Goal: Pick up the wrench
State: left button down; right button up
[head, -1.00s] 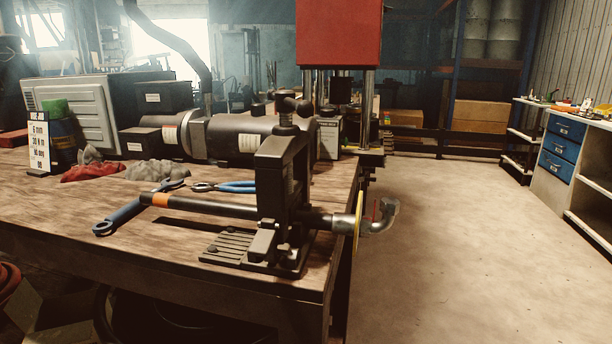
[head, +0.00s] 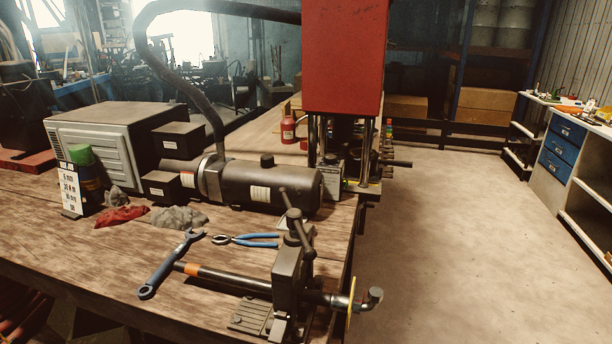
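The wrench (head: 168,267) has a blue handle and a metal open jaw. It lies on the wooden workbench (head: 50,225), left of the clamped hose and slanting up to the right. Its jaw end points toward the pliers. No gripper shows in the head view.
Blue-handled pliers (head: 250,240) lie right of the wrench jaw. A black hose (head: 235,280) with an orange band sits in a vise (head: 290,275), its end close to the wrench. Rags (head: 178,217) and a dark cylindrical motor (head: 262,185) lie behind. Open floor is on the right.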

aim_at(159, 274)
jog(key=u, duration=1.05)
jog(key=k, duration=0.65)
jog(key=z, duration=1.1)
jog(key=i, duration=0.5)
jog(key=u, duration=0.05)
